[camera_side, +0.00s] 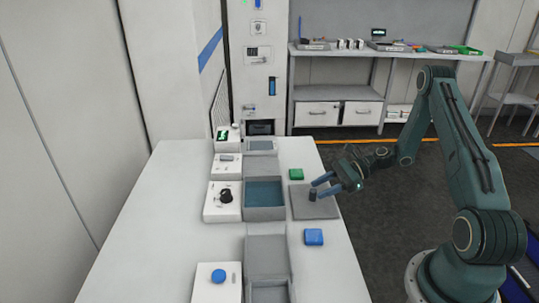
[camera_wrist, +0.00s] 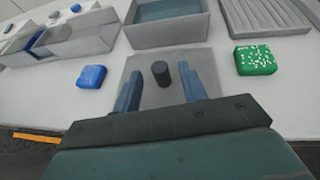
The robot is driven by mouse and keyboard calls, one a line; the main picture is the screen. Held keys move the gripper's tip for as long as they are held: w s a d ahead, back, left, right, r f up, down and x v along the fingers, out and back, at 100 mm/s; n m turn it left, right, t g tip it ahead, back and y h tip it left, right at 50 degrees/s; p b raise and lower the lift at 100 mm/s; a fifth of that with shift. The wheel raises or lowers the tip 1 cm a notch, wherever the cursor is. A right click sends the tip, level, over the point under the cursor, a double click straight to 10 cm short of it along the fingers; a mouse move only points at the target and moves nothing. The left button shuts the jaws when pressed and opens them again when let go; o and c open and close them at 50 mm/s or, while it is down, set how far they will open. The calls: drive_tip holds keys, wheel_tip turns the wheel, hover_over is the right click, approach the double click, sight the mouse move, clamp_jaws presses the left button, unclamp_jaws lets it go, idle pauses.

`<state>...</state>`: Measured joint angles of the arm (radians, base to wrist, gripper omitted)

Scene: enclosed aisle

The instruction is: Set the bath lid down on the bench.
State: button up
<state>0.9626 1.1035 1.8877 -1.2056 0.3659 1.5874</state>
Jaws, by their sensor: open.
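The bath lid (camera_side: 326,208) is a flat grey square plate with a dark upright cylindrical knob (camera_side: 313,197). It appears to lie flat on the white bench (camera_side: 180,200), to the right of the open bath (camera_side: 264,214) in the side view. The bath is a grey box with blue-green liquid. My gripper (camera_side: 317,190) is open at the knob. In the wrist view the lid (camera_wrist: 142,64) lies below my open gripper (camera_wrist: 160,72). The knob (camera_wrist: 160,74) stands between the two blue fingers, with gaps visible on both sides.
A green block (camera_side: 296,174) and a blue block (camera_side: 314,237) lie on the bench on either side of the lid. A control box with a black knob (camera_side: 222,203) and one with a blue button (camera_side: 218,285) stand left of the row of grey trays (camera_side: 267,248).

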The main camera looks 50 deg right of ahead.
drive_tip(key=v, duration=0.6)
drive_tip(key=shift+s+d+r, duration=0.2)
drive_tip(key=shift+d, duration=0.1)
wheel_tip(320, 180, up, 9)
drive_tip(key=n+g+h, duration=0.3)
drive_tip(key=n+g, duration=0.1)
drive_tip(key=n, duration=0.4)
hover_over(324, 203)
drive_tip(key=s+a+r+n+g+h, duration=0.1)
drive_tip(key=s+a+r+n+h, duration=0.25)
drive_tip(key=a+r+n, duration=0.4)
drive_tip(key=s+a+r+n+t+h, duration=0.1)
drive_tip(key=s+a+r+n+h, duration=0.1)
drive_tip(key=s, duration=0.6)
drive_tip(key=s+a+r+n+t+h, duration=0.1)
drive_tip(key=s+a+r+n+h, duration=0.1)
drive_tip(key=s+a+r+n, duration=0.2)
drive_tip(key=s+r+n, duration=0.3)
drive_tip(key=s, duration=0.1)
drive_tip(key=shift+a+r+n+t, duration=0.2)
drive_tip(key=shift+r+n+t, duration=0.1)
drive_tip(key=shift+r+n, duration=0.05)
